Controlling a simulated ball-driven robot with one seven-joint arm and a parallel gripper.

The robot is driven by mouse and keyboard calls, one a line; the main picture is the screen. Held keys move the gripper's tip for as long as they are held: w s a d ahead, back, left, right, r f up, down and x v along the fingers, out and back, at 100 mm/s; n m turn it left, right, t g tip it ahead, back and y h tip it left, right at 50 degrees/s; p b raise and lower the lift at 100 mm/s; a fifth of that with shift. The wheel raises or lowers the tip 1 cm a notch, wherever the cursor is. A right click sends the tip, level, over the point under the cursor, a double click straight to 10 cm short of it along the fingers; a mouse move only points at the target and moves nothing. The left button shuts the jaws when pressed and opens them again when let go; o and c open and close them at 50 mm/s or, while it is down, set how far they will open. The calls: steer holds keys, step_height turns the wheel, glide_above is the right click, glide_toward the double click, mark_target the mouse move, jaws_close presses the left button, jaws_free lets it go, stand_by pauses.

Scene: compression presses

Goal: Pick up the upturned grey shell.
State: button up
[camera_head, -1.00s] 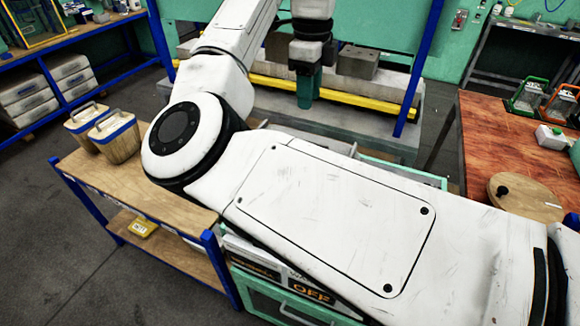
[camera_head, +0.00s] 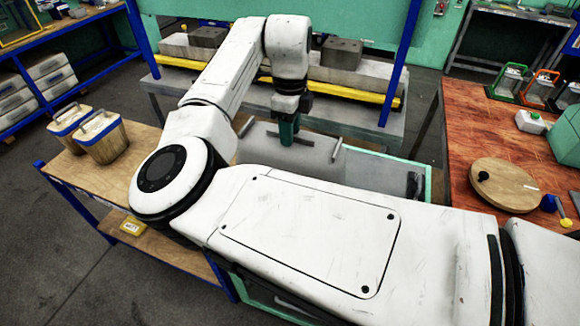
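My gripper (camera_head: 287,132), with a dark wrist and teal-green end, points down beyond my forearm. It is over a light grey surface (camera_head: 310,160) inside a green-edged unit. Dark bars show on this surface, one across the gripper's tip and others to the left and right. I cannot tell for certain whether this grey piece is the upturned shell; my forearm hides its near part. The fingertips are too small to show whether they are apart, or whether they touch anything.
The grey press bed with a yellow rail (camera_head: 340,89) and metal blocks stands behind the gripper. A blue post (camera_head: 402,62) rises to its right. A wooden bench (camera_head: 95,178) with two bins (camera_head: 103,137) is at left. A red-brown table (camera_head: 455,130) holds a round wooden board (camera_head: 505,184).

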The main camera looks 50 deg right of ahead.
jaws_close()
stand_by(0.3)
stand_by(1.1)
